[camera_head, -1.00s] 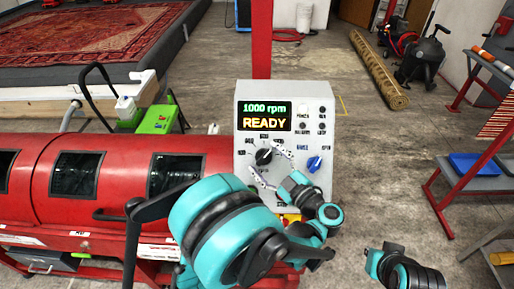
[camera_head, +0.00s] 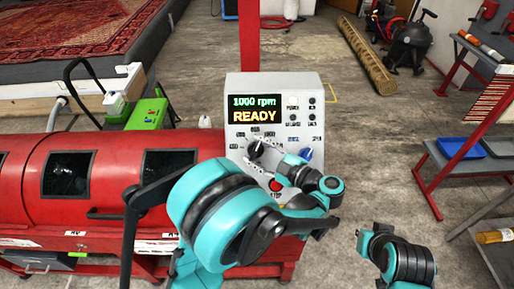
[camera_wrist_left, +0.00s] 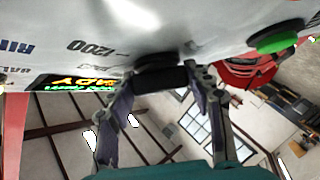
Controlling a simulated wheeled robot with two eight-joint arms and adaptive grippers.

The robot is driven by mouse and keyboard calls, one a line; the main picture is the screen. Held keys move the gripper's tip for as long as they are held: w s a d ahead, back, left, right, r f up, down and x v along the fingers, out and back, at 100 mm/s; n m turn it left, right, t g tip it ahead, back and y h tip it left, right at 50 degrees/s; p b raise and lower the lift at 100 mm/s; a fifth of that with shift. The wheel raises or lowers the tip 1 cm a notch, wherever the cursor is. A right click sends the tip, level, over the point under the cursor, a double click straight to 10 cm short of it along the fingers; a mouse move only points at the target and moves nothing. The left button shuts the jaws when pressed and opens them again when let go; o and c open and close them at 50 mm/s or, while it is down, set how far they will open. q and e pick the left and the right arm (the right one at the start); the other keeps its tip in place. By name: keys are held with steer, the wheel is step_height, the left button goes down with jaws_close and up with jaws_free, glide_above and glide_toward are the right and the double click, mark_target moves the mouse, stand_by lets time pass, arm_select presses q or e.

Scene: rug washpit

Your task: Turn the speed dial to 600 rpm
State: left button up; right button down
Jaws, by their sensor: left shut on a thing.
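The speed dial (camera_head: 255,150) is a black knob on the grey control box (camera_head: 232,120). The box's display (camera_head: 255,109) reads 1000 rpm and READY. My left gripper (camera_head: 262,152) is at the dial, and its fingers partly cover it in the head view. In the left wrist view the two fingers (camera_wrist_left: 160,85) are shut on the black dial (camera_wrist_left: 160,76), one on each side. A 1200 mark shows on the panel near it. The dial's pointer is too small to read. My right arm shows at lower right, but its gripper does not.
A blue knob (camera_head: 305,153) sits right of the dial, and a red button (camera_head: 275,186) below it. A green button (camera_wrist_left: 280,38) shows in the wrist view. The red machine drum (camera_head: 110,152) is at left. A shelf rack (camera_head: 470,148) stands at right.

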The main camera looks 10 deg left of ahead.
arm_select(q)
steer(key=shift+r+n+g+p, duration=0.25)
steer(key=shift+n+g+p, duration=0.05)
steer(key=shift+n+g, duration=0.4)
steer(key=shift+f+n+g, duration=0.2)
steer(key=shift+n+g, duration=0.1)
steer(key=shift+n, duration=0.1)
steer(key=o, duration=1.2)
steer(key=shift+c, duration=0.2)
steer(key=v, duration=0.7)
steer(key=shift+s+d+r, duration=0.1)
steer(key=shift+s+d, duration=0.05)
